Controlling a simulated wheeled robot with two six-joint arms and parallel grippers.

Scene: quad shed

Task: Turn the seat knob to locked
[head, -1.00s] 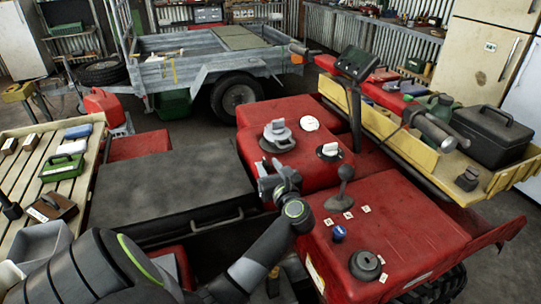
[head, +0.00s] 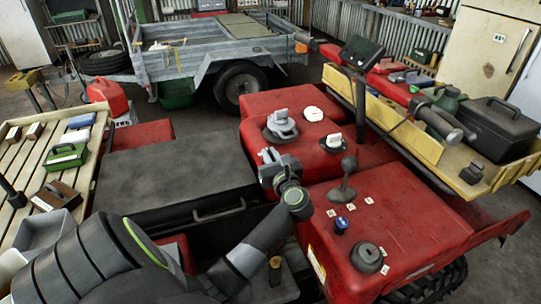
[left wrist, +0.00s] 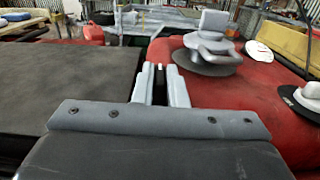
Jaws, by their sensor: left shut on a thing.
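A grey knob (head: 283,121) stands on a dark round plate on the red bodywork. A smaller white-topped knob (head: 333,140) on a dark disc is to its right. No label tells me which is the seat knob. My left gripper (head: 270,156) is just in front and left of the grey knob. In the left wrist view, the grey knob (left wrist: 211,40) is ahead and right of the fingertips (left wrist: 162,72), apart from them. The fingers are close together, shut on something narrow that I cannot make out. My right gripper is out of view.
A black flat panel with a handle (head: 175,180) lies left of the red bodywork. A lever with a ball top (head: 346,176), a blue knob (head: 341,224) and a black cap (head: 367,257) stand on the front red panel. A yellow-edged tray (head: 490,178) is at right.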

